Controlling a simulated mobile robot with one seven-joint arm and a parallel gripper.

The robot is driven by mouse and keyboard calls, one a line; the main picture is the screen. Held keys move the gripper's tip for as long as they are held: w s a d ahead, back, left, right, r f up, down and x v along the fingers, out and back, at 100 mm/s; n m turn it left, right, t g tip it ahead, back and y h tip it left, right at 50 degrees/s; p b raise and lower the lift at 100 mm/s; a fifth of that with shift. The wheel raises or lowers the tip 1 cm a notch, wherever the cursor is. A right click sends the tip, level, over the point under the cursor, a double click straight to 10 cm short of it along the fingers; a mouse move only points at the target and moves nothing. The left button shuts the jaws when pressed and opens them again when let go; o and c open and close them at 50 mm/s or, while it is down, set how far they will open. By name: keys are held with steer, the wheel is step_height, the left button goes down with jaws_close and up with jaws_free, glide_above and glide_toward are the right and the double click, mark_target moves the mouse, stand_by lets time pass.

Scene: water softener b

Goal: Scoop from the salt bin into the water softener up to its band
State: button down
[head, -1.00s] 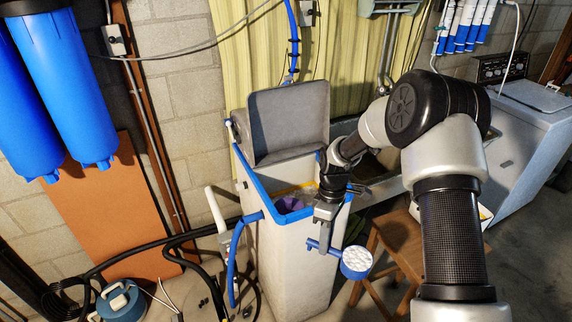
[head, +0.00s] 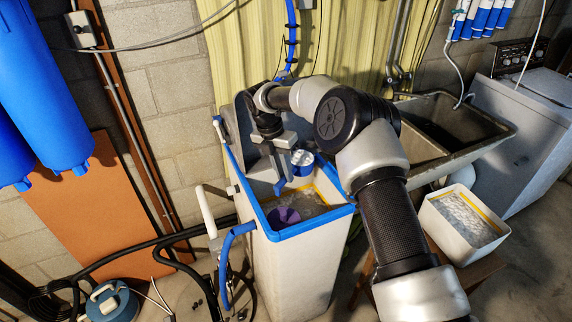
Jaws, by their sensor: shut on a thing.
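The water softener (head: 297,262) is a tall pale tank with a blue rim and its grey lid tipped back. Inside it I see greyish salt (head: 310,206), a yellow band (head: 329,191) on the inner wall and a purple piece (head: 284,215). My gripper (head: 281,172) is above the open tank, shut on the handle of a blue scoop (head: 302,168). The scoop's cup is over the opening, with something pale showing at its top; how full it is I cannot tell. The salt bin (head: 440,226) is a white tub of white salt at the right.
A wooden stool (head: 480,272) stands under the salt bin. A stone sink (head: 455,150) and a grey machine (head: 540,140) are behind it. A white-handled pipe (head: 207,212) and black hoses run left of the softener. Blue filter housings (head: 50,95) hang at the upper left.

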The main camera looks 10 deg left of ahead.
steer(key=shift+s+d+r+y, duration=0.15)
steer(key=shift+s+d+y, duration=0.05)
steer(key=shift+y, duration=0.2)
steer(key=shift+s+f+t+y+b, duration=0.1)
steer(key=shift+f+t+y+b, duration=0.25)
steer(key=shift+b, duration=0.35)
steer(key=y+b, duration=0.1)
steer(key=b, duration=0.2)
steer(key=t+y+b, duration=0.1)
steer(key=y+b, duration=0.1)
steer(key=b, duration=0.1)
steer(key=shift+s+d, duration=0.1)
steer(key=shift+d, duration=0.2)
steer(key=d+t+y+b, duration=0.1)
steer(key=y+b, duration=0.1)
steer(key=b, duration=0.1)
steer(key=t+y+b, duration=0.1)
steer(key=y+b, duration=0.2)
steer(key=s+d+t+y+b, duration=0.1)
steer(key=y+b, duration=0.2)
steer(key=shift+s+d+r+m+t, duration=0.1)
steer(key=shift+d+r+m+t, duration=0.1)
steer(key=shift+d+m+t, duration=0.15)
steer(key=shift+r, duration=0.1)
